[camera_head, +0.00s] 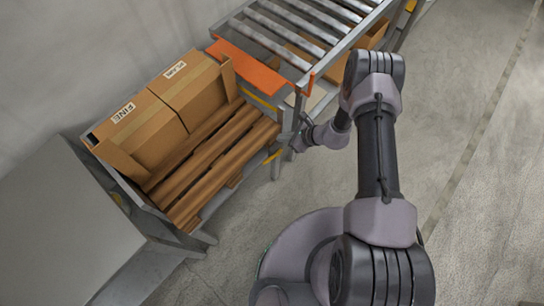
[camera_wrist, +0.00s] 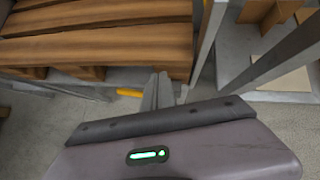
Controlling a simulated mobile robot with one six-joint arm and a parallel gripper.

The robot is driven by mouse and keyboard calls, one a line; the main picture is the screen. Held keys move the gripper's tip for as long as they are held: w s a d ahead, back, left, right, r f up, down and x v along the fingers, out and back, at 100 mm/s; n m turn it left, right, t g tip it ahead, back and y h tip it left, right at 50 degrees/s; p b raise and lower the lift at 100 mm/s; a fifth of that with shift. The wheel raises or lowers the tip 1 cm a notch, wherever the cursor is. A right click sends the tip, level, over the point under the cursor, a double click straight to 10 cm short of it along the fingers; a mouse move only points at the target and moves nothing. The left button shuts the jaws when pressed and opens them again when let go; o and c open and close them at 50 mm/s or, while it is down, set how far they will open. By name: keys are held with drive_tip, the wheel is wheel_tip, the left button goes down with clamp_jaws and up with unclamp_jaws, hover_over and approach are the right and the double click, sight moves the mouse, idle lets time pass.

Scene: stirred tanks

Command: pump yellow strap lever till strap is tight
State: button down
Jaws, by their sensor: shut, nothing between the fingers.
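A short yellow bar, which looks like the strap lever (camera_wrist: 128,92), shows in the wrist view just left of my gripper (camera_wrist: 159,82). In the head view a small yellow piece (camera_head: 272,156) shows below the right end of the brown slats. My gripper (camera_head: 285,137) is there too, small and partly hidden at the frame's right corner. Its fingers are shut with nothing between them. The lever's right end is close to the fingers; I cannot tell whether they touch. I cannot make out a strap in either view.
Brown wooden slats (camera_head: 205,160) and cartons (camera_head: 150,128) sit in a grey metal frame. A grey post (camera_wrist: 208,42) stands right of my fingers. A roller conveyor (camera_head: 290,28) with an orange plate (camera_head: 258,68) lies behind. The concrete floor (camera_head: 480,220) at right is clear.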

drive_tip(key=b, duration=0.2)
hover_over(277, 152)
drive_tip(key=s, duration=0.2)
wheel_tip(277, 152, down, 6)
drive_tip(key=shift+s+r, duration=0.15)
idle(1.6)
drive_tip(key=shift+s+a+f+b, duration=0.1)
drive_tip(key=shift+s+f+b, duration=0.05)
drive_tip(key=shift+f+b, duration=0.3)
